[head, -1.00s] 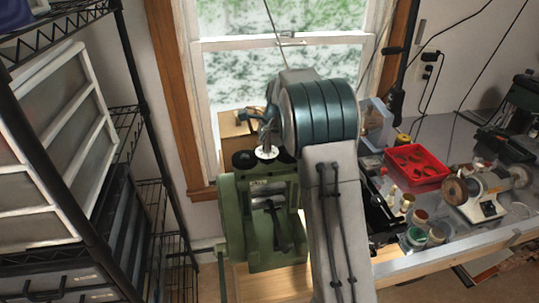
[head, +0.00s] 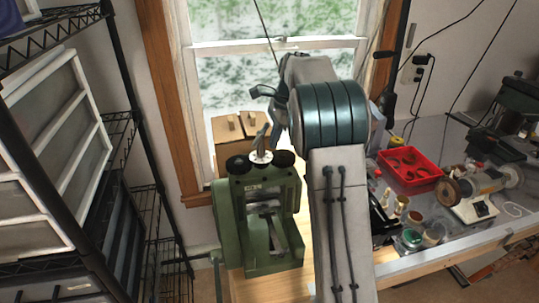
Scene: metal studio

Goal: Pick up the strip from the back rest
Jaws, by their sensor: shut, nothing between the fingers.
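The green rolling mill (head: 239,222) stands on a wooden bench left of my arm, with black knobs and a pale disc on top. My gripper (head: 261,143) points down just above or behind the pale disc, and its fingers look shut and empty. The arm's large wrist housing is just right of it. I cannot make out the strip or the back rest for certain. The area behind the mill is partly hidden by the mill's top and my arm. A slanted grey metal piece (head: 279,234) shows in the mill's front opening.
Cardboard boxes (head: 228,130) stand behind the mill by the window. A red tray (head: 411,167), small jars (head: 411,238) and a bench grinder (head: 471,191) are on the bench at right. A black wire shelf (head: 120,150) with drawers stands at left.

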